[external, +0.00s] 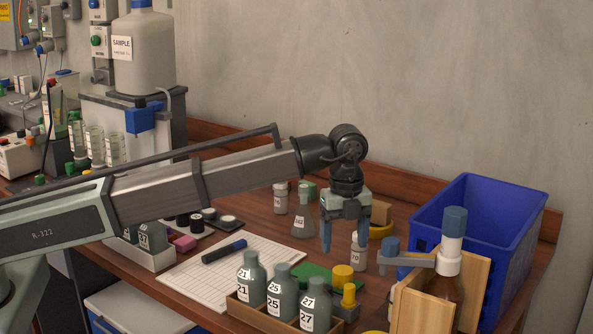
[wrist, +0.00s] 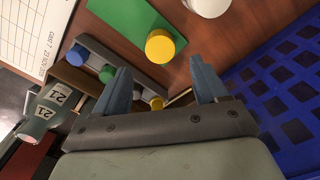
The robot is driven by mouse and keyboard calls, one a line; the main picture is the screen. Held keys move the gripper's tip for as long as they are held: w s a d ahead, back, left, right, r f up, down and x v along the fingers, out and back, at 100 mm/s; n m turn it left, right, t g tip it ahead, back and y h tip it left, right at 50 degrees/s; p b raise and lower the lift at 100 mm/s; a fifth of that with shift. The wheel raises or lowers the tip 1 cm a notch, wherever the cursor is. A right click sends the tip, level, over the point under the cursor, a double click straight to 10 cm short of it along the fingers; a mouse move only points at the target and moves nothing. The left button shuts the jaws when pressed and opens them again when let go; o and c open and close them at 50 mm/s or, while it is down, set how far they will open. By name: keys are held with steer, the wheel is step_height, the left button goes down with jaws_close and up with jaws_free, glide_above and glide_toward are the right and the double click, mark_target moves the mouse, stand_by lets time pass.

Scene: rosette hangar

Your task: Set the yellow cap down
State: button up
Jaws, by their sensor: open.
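A yellow cap (external: 343,274), a short round cylinder, stands at the right end of the green mat (external: 313,273). In the wrist view the yellow cap (wrist: 160,47) is at the edge of the green mat (wrist: 128,28), just beyond my fingertips. My gripper (external: 346,238) points down above the table, with its fingers apart and nothing held between them. In the wrist view my gripper (wrist: 160,78) has a second yellow top (wrist: 157,103) showing low between its fingers, on a grey holder (wrist: 130,72).
A white bottle marked 70 (external: 358,255) stands close by my fingers. Labelled bottles (external: 281,290) fill a wooden rack in front. A blue crate (external: 487,200) and a wooden box with a brown bottle (external: 425,300) stand right. A white grid sheet (external: 215,275) lies left.

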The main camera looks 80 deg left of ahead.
steer(key=shift+r, duration=2)
